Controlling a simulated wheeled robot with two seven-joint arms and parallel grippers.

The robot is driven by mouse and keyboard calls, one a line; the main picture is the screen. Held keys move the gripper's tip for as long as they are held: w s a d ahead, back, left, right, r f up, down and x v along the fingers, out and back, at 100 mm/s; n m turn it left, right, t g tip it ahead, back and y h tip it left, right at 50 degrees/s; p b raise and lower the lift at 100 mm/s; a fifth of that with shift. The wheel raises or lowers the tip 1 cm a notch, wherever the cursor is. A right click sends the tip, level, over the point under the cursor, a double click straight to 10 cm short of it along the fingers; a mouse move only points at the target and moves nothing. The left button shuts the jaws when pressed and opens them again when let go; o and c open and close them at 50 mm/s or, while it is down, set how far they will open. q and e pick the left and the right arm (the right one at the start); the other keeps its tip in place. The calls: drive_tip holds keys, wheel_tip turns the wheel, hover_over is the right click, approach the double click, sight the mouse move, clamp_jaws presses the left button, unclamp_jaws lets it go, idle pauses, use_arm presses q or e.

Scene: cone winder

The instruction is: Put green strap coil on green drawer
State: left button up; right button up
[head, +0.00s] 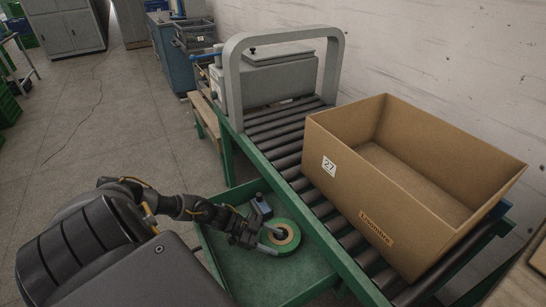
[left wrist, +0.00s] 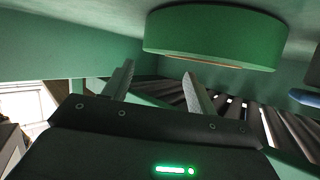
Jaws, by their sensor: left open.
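The green strap coil (head: 291,251), a flat ring with a tan core, lies in the green drawer (head: 250,278), an open tray beside the conveyor. My left gripper (head: 270,240) is open at the coil's left side, with its fingers pointing toward it. In the left wrist view the coil (left wrist: 215,35) shows side-on near the tips of my spread fingers (left wrist: 158,82). Nothing is visibly held between them. I cannot tell whether a finger touches the coil. My right gripper is not in view.
A large open cardboard box (head: 345,190) stands on the roller conveyor (head: 285,130). A grey arch (head: 232,85) spans the conveyor behind it. A small blue-grey object (head: 262,206) is at the drawer's back. Bare drawer floor lies in front of the coil.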

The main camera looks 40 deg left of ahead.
use_arm(q)
drive_tip(key=v, duration=0.7)
drive_tip(key=shift+f, duration=0.1)
